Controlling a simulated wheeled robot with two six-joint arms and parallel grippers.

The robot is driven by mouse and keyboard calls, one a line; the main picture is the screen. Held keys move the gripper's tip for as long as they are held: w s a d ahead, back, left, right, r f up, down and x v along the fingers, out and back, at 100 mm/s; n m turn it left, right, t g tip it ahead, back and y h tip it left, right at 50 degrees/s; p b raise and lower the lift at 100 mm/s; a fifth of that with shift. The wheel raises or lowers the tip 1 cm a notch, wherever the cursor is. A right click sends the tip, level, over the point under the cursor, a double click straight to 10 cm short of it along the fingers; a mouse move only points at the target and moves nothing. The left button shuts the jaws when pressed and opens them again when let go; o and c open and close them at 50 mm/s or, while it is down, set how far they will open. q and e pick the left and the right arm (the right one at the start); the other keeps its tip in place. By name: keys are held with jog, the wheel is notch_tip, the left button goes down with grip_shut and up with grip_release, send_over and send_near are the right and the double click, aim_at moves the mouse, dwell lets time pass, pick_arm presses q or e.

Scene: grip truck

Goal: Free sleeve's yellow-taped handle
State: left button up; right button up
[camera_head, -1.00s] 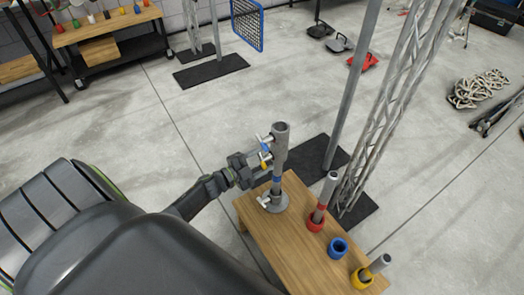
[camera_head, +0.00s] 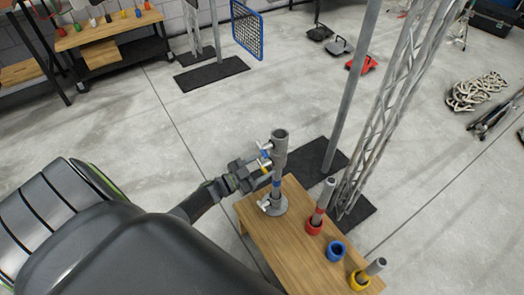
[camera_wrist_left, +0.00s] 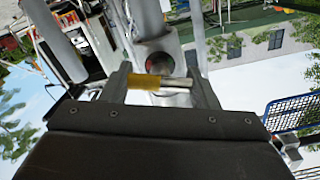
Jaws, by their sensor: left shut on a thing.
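The grey metal sleeve (camera_head: 279,151) stands upright on a post with a round base (camera_head: 272,206) on the wooden table. Silver T-handles stick out of its left side, one with blue tape (camera_head: 265,152) near the top. A lower handle (camera_head: 264,204) sits near the base. The yellow-taped handle (camera_wrist_left: 158,83) shows in the left wrist view between the fingers. My left gripper (camera_head: 262,168) is shut on this handle beside the sleeve; it also shows in the left wrist view (camera_wrist_left: 160,88). The fingers partly hide the handle in the head view. My right gripper is not in view.
On the wooden table (camera_head: 290,238) stand a red ring (camera_head: 314,226) and a yellow ring (camera_head: 360,281), each with a metal tube in it, and an empty blue ring (camera_head: 337,249). A lattice truss (camera_head: 385,110) and a pole (camera_head: 350,90) rise close behind.

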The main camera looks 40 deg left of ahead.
pick_arm(q)
jog(key=shift+r, duration=0.1)
jog(key=o, duration=1)
jog(key=b+v, duration=0.1)
jog(key=v, duration=1.6)
jog(key=shift+s+a, duration=0.1)
jog(key=shift+s, duration=0.05)
